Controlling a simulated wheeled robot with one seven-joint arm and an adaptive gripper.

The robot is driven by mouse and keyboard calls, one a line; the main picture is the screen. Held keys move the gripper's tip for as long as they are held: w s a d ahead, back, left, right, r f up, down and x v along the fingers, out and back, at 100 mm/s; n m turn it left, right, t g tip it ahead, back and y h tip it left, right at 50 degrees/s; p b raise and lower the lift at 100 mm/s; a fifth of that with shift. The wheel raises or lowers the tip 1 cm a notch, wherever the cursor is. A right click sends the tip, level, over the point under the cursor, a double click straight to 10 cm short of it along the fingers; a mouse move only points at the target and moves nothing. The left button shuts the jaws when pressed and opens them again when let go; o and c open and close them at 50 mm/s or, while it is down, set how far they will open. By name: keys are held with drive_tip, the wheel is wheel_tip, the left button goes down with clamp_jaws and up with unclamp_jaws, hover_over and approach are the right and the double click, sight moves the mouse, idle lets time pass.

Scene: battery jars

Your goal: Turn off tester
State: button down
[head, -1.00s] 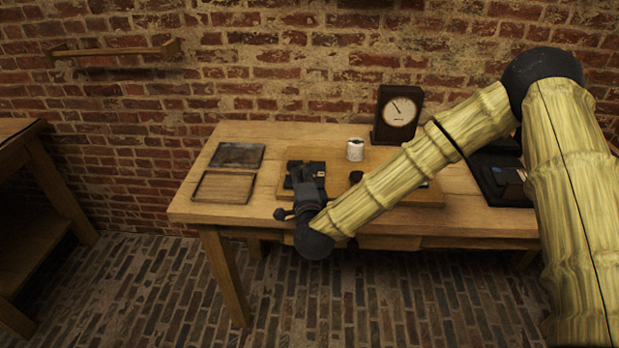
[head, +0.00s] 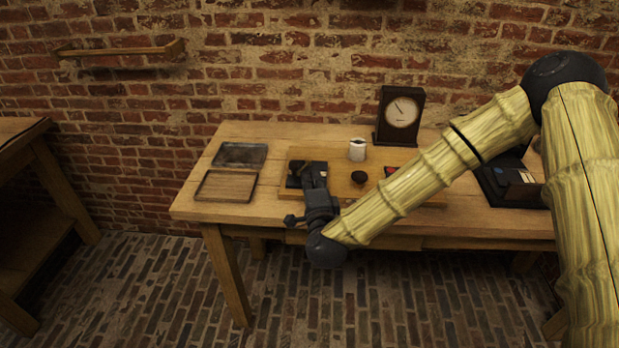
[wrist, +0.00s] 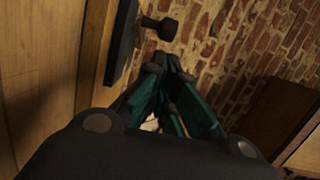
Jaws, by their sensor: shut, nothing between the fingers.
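A dial meter (head: 402,112) in a dark wooden case stands at the back of the bench; its needle leans up and left. A wooden board (head: 340,158) in front of it bears a black block (head: 293,181), partly hidden by my gripper. My gripper (head: 314,166) is shut and empty, close to the right side of this block; I cannot tell if they touch. In the wrist view my dark green fingers (wrist: 160,62) are together, and a black knob on a short stem (wrist: 160,27) sticks out from a dark slab (wrist: 121,42) just beyond them.
A white jar (head: 357,151), a round black knob (head: 358,177) and a small red piece (head: 390,171) are on the board. A dark tray (head: 240,154) and a wooden tray (head: 226,186) lie at left. A black case (head: 505,183) is at right, partly behind my arm.

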drive_tip(key=s+b, duration=0.1)
drive_tip(key=s, duration=0.9)
drive_tip(key=shift+s+a+r, duration=0.2)
drive_tip(key=shift+r, duration=0.05)
drive_tip(key=s+d+f+n+g+p, duration=0.1)
drive_tip(key=s+d+f+n+g, duration=0.15)
drive_tip(key=s+f, duration=0.4)
drive_tip(key=s+d+f+n+g+p, duration=0.1)
drive_tip(key=s+d+f+n+g, duration=0.2)
drive_tip(key=f, duration=0.7)
drive_tip(key=s+d+f+n+g+p, duration=0.1)
drive_tip(key=s+f+n+g, duration=0.35)
drive_tip(key=f, duration=0.35)
drive_tip(key=s+d+f+n+g+h+p, duration=0.1)
drive_tip(key=s+d+f+n+g, duration=0.1)
drive_tip(key=s+d, duration=0.6)
drive_tip(key=s+d+f+n+g+h+p, duration=0.1)
drive_tip(key=s+d+f+n+g, duration=0.2)
drive_tip(key=s+d, duration=0.6)
wheel_tip(320, 180, down, 3)
drive_tip(key=shift+s+r+g+h, duration=0.1)
drive_tip(key=shift+s+g+h, duration=0.3)
drive_tip(key=shift+s+g, duration=0.8)
